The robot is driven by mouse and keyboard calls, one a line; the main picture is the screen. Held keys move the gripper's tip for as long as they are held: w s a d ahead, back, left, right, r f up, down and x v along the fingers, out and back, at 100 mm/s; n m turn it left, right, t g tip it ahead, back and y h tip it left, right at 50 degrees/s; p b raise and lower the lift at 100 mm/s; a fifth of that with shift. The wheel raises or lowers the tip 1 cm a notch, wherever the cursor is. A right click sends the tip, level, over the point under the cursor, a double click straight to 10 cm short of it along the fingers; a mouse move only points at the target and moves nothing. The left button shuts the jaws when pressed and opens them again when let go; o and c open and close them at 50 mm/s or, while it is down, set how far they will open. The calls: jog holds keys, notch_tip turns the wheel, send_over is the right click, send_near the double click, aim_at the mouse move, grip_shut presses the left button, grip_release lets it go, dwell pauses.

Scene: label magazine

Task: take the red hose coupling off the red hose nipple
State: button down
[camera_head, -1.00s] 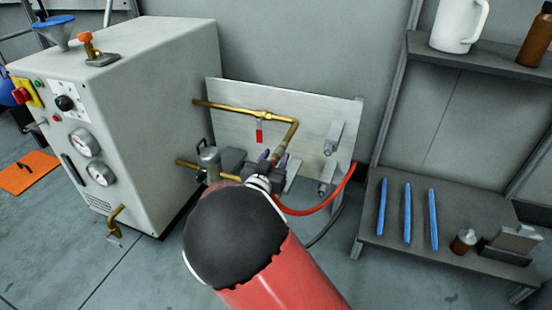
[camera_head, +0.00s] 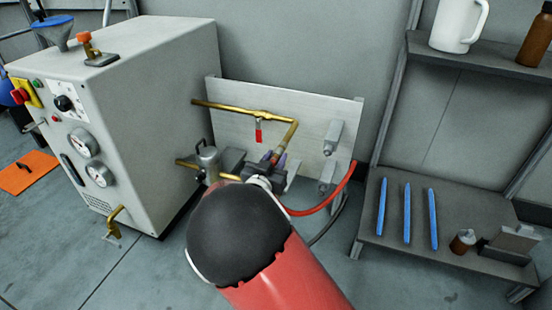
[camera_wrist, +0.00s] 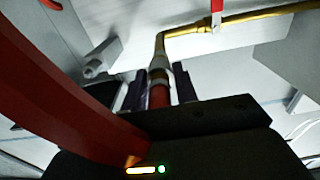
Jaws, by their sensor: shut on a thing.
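My gripper (camera_head: 274,161) is at the lower end of the brass pipe on the pale panel. In the wrist view, its two dark fingers (camera_wrist: 161,86) are closed on either side of the red hose coupling (camera_wrist: 159,97). A pale metal nipple end (camera_wrist: 157,70) of the brass pipe lines up directly above the coupling and appears to meet it. I cannot tell how far the two overlap. The red hose (camera_head: 326,207) loops to the right of my wrist. It crosses the left side of the wrist view (camera_wrist: 60,95) close to the camera.
The pale panel (camera_head: 232,128) carries a brass pipe with a red-handled valve (camera_head: 258,135) and grey fittings (camera_head: 332,137). A grey machine cabinet (camera_head: 150,120) stands at left. A shelf (camera_head: 390,240) with blue sticks stands at right.

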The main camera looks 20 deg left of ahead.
jog(key=shift+s+d+r, duration=0.1)
jog(key=shift+s+d, duration=0.3)
jog(key=shift+s, duration=0.45)
jog(key=shift+s+a+p, duration=0.25)
jog(key=shift+s+p, duration=0.05)
jog(key=shift+s, duration=0.65)
jog(key=shift+s+a+p, duration=0.2)
jog(key=shift+s+p, duration=0.05)
jog(key=shift+s, duration=0.7)
